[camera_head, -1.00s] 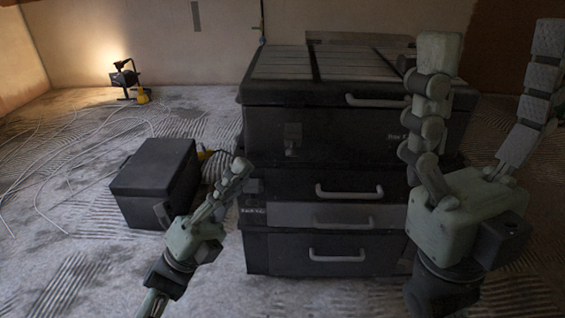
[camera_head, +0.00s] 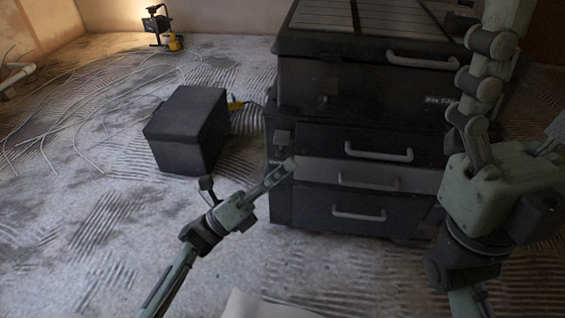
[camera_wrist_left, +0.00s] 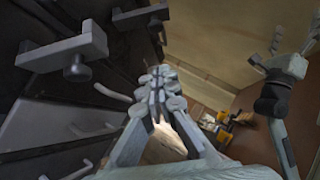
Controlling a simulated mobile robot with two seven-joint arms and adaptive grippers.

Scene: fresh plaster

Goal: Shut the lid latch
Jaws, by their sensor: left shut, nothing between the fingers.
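A large black tool chest (camera_head: 352,82) stands right of centre in the head view, its ribbed lid (camera_head: 330,14) lying down on top. A dark, small fitting that may be the lid latch (camera_head: 325,98) is on the chest's upper front; its position is too dim to tell. My left gripper (camera_head: 291,164) is shut and empty, low by the chest's left front corner, beside the drawers. It also shows in the left wrist view (camera_wrist_left: 158,92). My right gripper (camera_head: 530,75) has its fingers spread open in front of the chest's right side, hiding part of it.
Pale handles (camera_head: 379,152) stick out from the drawer fronts; similar fittings (camera_wrist_left: 77,66) loom close in the left wrist view. A smaller black box (camera_head: 187,130) stands left on the ridged floor.

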